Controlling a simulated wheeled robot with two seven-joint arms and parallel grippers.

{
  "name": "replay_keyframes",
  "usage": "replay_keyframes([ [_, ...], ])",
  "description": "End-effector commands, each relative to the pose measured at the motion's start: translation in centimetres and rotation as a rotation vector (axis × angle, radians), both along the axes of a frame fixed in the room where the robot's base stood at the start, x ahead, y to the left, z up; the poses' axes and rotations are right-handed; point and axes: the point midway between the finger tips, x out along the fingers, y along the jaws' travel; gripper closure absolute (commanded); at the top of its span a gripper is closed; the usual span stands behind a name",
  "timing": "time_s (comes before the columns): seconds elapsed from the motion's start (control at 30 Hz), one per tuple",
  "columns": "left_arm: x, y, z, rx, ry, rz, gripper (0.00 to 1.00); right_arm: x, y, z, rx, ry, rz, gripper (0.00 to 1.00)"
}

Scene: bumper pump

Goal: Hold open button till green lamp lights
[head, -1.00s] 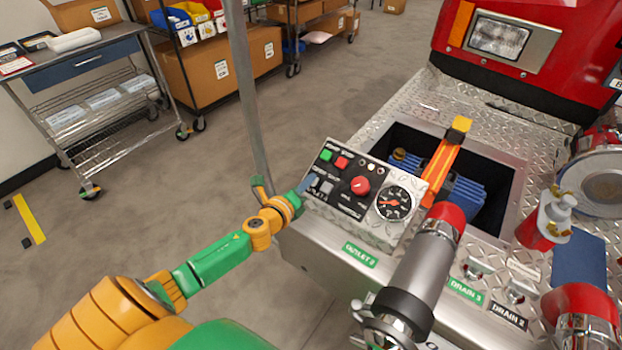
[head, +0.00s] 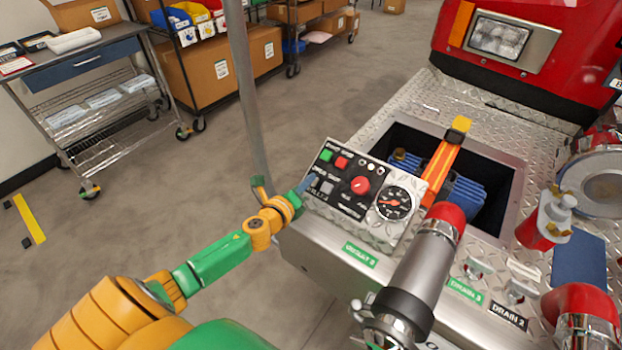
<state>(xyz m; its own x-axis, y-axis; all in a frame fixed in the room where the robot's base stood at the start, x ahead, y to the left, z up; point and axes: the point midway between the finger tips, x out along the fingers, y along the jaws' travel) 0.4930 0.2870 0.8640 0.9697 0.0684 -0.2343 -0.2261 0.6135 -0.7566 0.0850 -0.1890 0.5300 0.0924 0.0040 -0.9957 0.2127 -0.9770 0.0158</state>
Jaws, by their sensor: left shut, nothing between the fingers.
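A control panel (head: 343,206) sits on the metal deck. It carries a green button (head: 326,155), a red button (head: 341,162), a grey button (head: 327,187), a red knob (head: 360,185) and a round gauge (head: 394,203). Small round lamps (head: 371,168) near its top right look pale; none shows clearly green. My left gripper (head: 306,184) is shut and empty, its blue tip at the panel's left edge, by the lower button row. The tip covers the spot beneath it, so the open button there is hidden and I cannot tell whether it is pressed. My right gripper is not in view.
A silver pipe with a red end (head: 423,258) rises just right of the panel. Behind it, an orange bar with a yellow end (head: 442,168) crosses a recess with blue ribbed parts (head: 476,202). A grey pole (head: 248,100) stands behind my left gripper.

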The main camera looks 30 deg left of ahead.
Motion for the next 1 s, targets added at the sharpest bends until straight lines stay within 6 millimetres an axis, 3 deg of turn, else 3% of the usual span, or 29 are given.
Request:
replay_keyframes([
  [0.43, -0.9, 0.1, 1.7, 0.001, 0.000, 0.000, 1.00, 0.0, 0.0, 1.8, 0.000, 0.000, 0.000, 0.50],
  [0.73, -0.9, 0.1, 1.7, 0.000, 0.000, 0.000, 1.00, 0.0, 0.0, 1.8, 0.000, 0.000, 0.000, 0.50],
  [1.0, -2.2, 0.2, 4.2, 0.000, 0.001, 0.000, 1.00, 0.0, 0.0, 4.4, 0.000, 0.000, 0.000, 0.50],
])
